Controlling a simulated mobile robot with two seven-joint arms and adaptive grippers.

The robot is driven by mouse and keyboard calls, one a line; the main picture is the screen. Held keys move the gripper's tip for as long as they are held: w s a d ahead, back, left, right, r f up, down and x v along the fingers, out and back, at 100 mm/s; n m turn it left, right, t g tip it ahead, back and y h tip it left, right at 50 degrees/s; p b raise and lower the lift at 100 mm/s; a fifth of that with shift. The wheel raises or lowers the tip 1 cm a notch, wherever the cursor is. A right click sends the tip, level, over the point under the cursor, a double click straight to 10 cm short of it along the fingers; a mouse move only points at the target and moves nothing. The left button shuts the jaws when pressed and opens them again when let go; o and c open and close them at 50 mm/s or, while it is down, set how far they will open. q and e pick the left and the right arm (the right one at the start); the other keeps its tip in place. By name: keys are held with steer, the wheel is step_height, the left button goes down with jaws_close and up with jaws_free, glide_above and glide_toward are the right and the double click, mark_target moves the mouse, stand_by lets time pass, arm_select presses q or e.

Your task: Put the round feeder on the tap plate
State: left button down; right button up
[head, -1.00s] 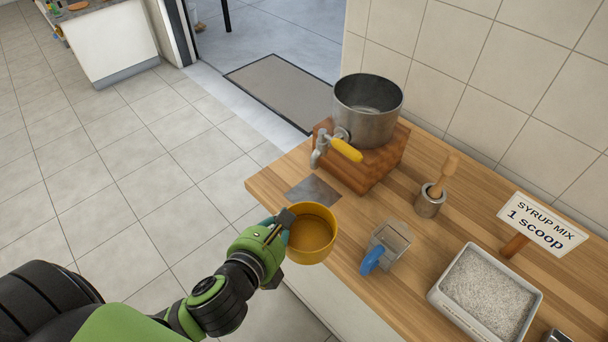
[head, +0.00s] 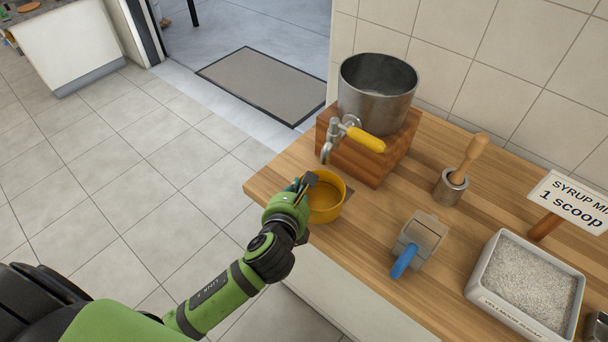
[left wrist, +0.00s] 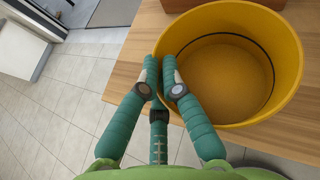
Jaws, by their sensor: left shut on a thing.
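The round feeder (head: 326,207) is a yellow, open-topped bowl at the counter's left front corner, just in front of and below the tap (head: 331,140). My left gripper (head: 306,184) is shut on its left wall. In the left wrist view, the two green fingers (left wrist: 161,82) pinch the rim of the feeder (left wrist: 262,112), which is upright and looks empty inside. The grey tap plate is almost wholly hidden behind the feeder. I cannot tell whether the feeder touches it or hangs just above. My right gripper is not in view.
A metal pot (head: 377,92) with the yellow-handled tap stands on a wooden block (head: 372,160). To the right are a clear container with a blue handle (head: 404,260), a metal cup with a wooden tool (head: 451,187), a white tub of granules (head: 478,283) and a sign (head: 570,203).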

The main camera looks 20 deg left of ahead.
arm_select(q)
steer(key=w, duration=0.6)
steer(key=shift+a, duration=0.4)
steer(key=shift+f, duration=1.8)
steer(key=shift+f, duration=0.1)
steer(key=c, duration=1.4)
jaws_free()
steer(key=shift+s, duration=0.1)
steer(key=v, duration=1.2)
